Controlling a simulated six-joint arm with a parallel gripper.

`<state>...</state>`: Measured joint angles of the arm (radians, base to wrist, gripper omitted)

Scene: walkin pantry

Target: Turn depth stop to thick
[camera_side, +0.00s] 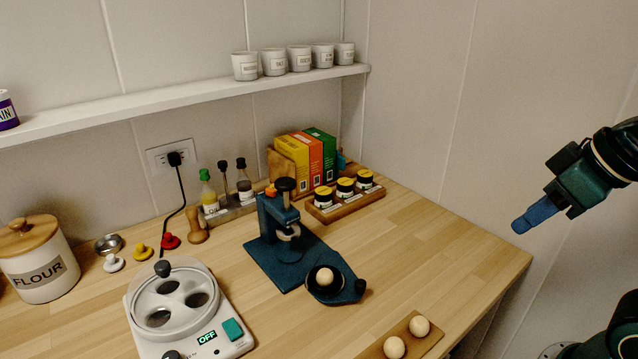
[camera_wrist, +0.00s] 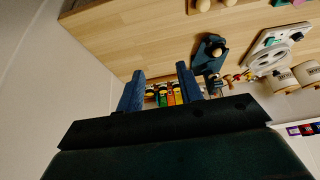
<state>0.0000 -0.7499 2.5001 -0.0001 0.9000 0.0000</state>
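A dark blue press (camera_side: 275,225) stands upright on a blue base plate (camera_side: 296,262), with a black knob on top and a small orange part (camera_side: 270,190) at its upper left. Which part is the depth stop, and its setting, I cannot tell. A round black dish (camera_side: 325,280) with a pale ball sits at the base's front. The press also shows in the wrist view (camera_wrist: 209,53), right of my fingers. My gripper (camera_side: 522,225) hangs beyond the counter's right edge, well away from the press. In the wrist view my gripper (camera_wrist: 160,73) has its blue fingers apart, with nothing between.
A white round cooker (camera_side: 180,315) stands left of the press. A wooden rack with several black jars (camera_side: 345,190) and colored boxes (camera_side: 305,160) stand behind it. Pale balls (camera_side: 419,326) sit on a wooden tray at the front. The counter's right side (camera_side: 450,240) is clear.

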